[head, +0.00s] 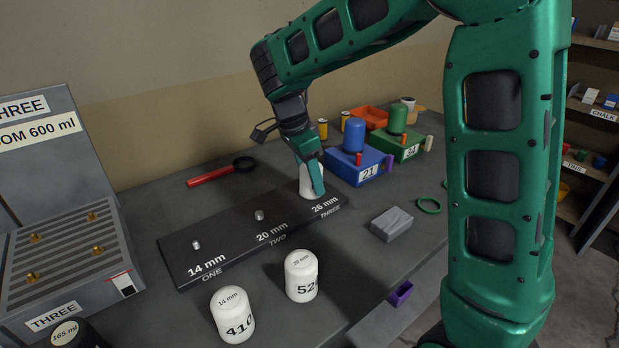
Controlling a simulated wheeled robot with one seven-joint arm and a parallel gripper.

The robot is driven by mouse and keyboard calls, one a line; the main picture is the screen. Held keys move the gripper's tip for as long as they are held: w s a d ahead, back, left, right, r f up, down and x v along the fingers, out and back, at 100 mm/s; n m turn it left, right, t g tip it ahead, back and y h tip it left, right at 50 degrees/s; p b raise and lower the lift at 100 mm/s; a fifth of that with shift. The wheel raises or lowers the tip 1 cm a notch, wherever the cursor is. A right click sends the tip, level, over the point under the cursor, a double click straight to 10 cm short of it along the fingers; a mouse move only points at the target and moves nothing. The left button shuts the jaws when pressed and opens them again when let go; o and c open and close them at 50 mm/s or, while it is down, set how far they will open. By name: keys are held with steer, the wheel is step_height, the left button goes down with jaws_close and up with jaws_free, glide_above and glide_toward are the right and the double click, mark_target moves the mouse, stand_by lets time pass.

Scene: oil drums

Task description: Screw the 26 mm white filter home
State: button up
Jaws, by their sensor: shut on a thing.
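A white filter (304,183) stands on the dark plate (228,236) at the spot marked 26 mm, THREE. My gripper (312,185) points down over it and is shut on it, hiding part of its body. Whether the filter is fully seated cannot be seen. The plate's 14 mm stub (196,245) and 20 mm stub (259,215) are bare. A white filter labelled 14 mm (232,316) and one labelled 20 mm (301,277) stand upright on the table in front of the plate.
A blue box (355,168) and a green box (400,146) with canisters stand behind right of the plate. A grey block (391,224) lies at right. A red-handled tool (215,173) lies behind. A grey slotted stand (68,255) fills the left.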

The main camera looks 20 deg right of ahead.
steer(key=shift+a+m, duration=0.25)
steer(key=shift+m, duration=0.15)
steer(key=m+g, duration=0.1)
steer(key=m, duration=0.2)
steer(key=m+g, duration=0.1)
steer(key=m, duration=0.4)
steer(key=shift+y, duration=0.3)
steer(key=shift+m, duration=0.4)
jaws_close()
steer(key=o, duration=1.3)
jaws_free()
steer(key=shift+s, duration=0.1)
steer(key=shift+o, duration=0.2)
steer(key=shift+d, duration=0.15)
steer(key=shift+r, duration=0.1)
steer(key=v, duration=1)
steer(key=shift+w+r, duration=0.25)
steer(key=shift+w, duration=0.1)
